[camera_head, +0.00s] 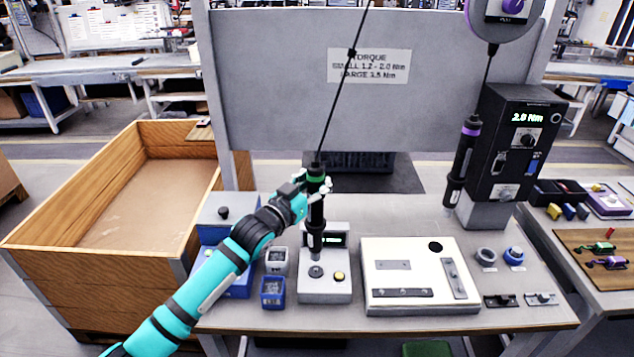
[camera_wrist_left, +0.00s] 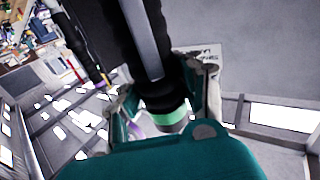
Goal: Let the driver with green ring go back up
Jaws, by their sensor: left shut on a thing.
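The driver with the green ring (camera_head: 316,210) is black and hangs upright on a taut dark cord that runs up and to the right. My left gripper (camera_head: 312,190) is shut on its upper body, just below the green ring. The driver's tip is over the grey tester box (camera_head: 325,288) with a small green display; I cannot tell whether it touches. In the left wrist view the green ring (camera_wrist_left: 168,118) and black body (camera_wrist_left: 150,60) show between the fingers (camera_wrist_left: 165,95). My right gripper is in neither view.
A second driver with a purple ring (camera_head: 463,160) hangs at the right, beside a black controller (camera_head: 515,140) reading 2.0 Nm. A grey panel (camera_head: 270,90) rises behind; a wooden crate (camera_head: 110,270) is at the left.

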